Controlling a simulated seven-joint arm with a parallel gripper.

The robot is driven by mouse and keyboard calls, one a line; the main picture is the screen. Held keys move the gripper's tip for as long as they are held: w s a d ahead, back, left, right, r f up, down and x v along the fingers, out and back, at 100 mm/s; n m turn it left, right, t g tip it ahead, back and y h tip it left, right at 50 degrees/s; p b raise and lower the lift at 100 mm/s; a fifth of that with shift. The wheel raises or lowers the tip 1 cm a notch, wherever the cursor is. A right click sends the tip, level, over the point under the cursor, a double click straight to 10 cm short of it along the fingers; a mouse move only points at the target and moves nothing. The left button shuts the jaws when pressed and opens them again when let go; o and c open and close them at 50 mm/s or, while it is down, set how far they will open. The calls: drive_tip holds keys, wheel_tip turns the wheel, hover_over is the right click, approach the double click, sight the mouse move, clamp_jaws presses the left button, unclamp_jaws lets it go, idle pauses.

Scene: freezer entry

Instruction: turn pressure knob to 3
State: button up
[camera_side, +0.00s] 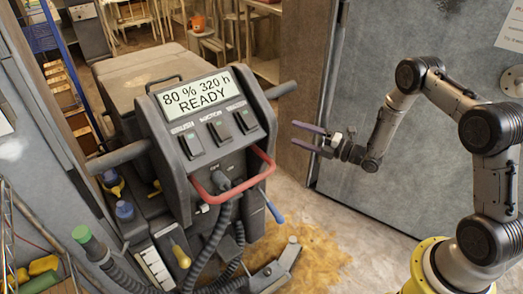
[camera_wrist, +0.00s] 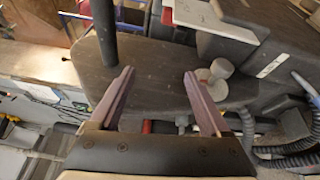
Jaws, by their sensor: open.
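The floor-cleaning machine (camera_side: 225,165) has a display reading "80 % 320 h READY" and dark rocker switches (camera_side: 219,129) below it. A dark knob-like part (camera_side: 221,181) sits under the switches near the red bar (camera_side: 235,185). I cannot read a pressure label or number on any part. My gripper (camera_side: 306,134) is open and empty in the air to the right of the machine, fingers pointing at it. In the wrist view my gripper (camera_wrist: 160,73) spans empty space before a dark panel (camera_wrist: 150,90). A pale round part (camera_wrist: 221,68) shows near its right finger.
A handle (camera_side: 281,90) sticks out from the machine's right side, above my gripper's level. A blue-tipped lever (camera_side: 273,208) and black hoses (camera_side: 215,235) are low at its front. A grey door (camera_side: 410,110) stands behind my arm. A yellow-brown spill (camera_side: 315,260) covers the floor.

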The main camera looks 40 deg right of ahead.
wheel_tip(320, 180, down, 12)
drive_tip(key=f, duration=0.1)
drive_tip(key=x, duration=1.3)
drive_tip(key=shift+w, duration=0.45)
drive_tip(key=shift+a+r, duration=0.1)
drive_tip(key=shift+r, duration=0.05)
clamp_jaws()
